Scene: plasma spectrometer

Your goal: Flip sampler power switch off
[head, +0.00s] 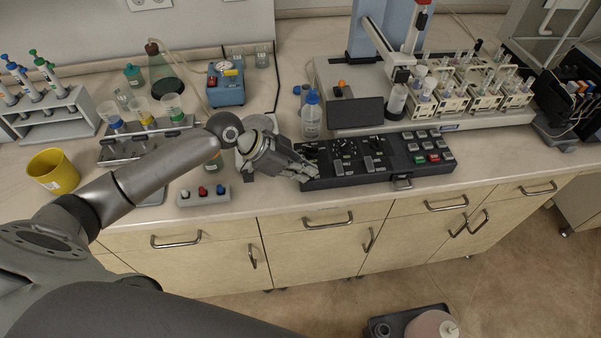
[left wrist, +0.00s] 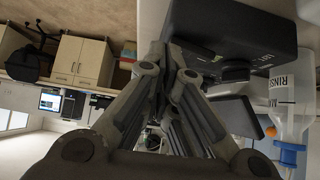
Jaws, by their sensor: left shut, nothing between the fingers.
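A black control panel (head: 385,177) with knobs, small levers and coloured buttons lies along the front of the bench. My left gripper (head: 304,173) is shut and empty at the left end of this panel. Whether its tips touch the panel I cannot tell. In the left wrist view the closed fingers (left wrist: 168,52) point towards a black box face (left wrist: 235,32). The sampler (head: 430,119), a pale unit with a dark screen (head: 356,113) and several vial racks, stands behind the panel. I cannot make out which control is its power switch. My right gripper is not in view.
A rinse bottle (head: 311,118) with a blue cap stands close behind my left gripper; it also shows in the left wrist view (left wrist: 290,95). A small box with coloured buttons (head: 203,195) lies left of the gripper. A yellow cup (head: 53,172) stands far left.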

